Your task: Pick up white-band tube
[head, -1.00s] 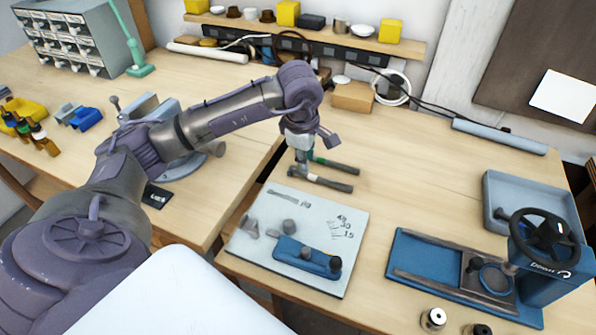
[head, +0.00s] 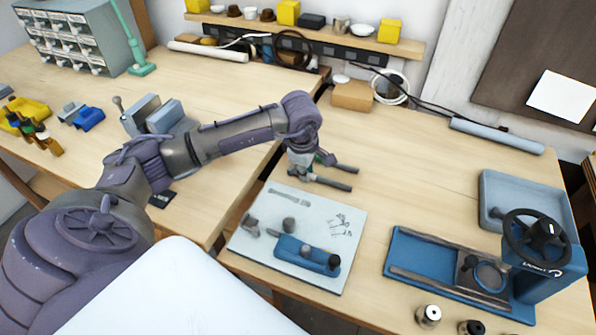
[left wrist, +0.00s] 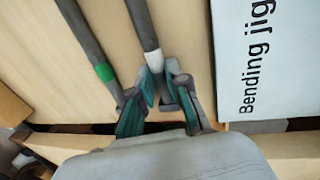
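The white-band tube (left wrist: 144,28) is a dark grey rod with a white end band. In the left wrist view its banded end lies at the tips of my left gripper (left wrist: 160,75), one finger on each side. The fingers look apart; contact with the tube cannot be made out. In the head view this tube (head: 333,183) lies on the bench, and my left gripper (head: 303,168) is down at its left end. A similar tube with a green band (left wrist: 86,40) lies to its left in the wrist view. My right gripper is not in view.
The white bending jig board (head: 345,225), bearing a blue jig (head: 306,256), lies just in front of the tubes. A blue bender (head: 425,263) and a grey tray (head: 500,180) stand to the right. Bench right of the tubes is clear.

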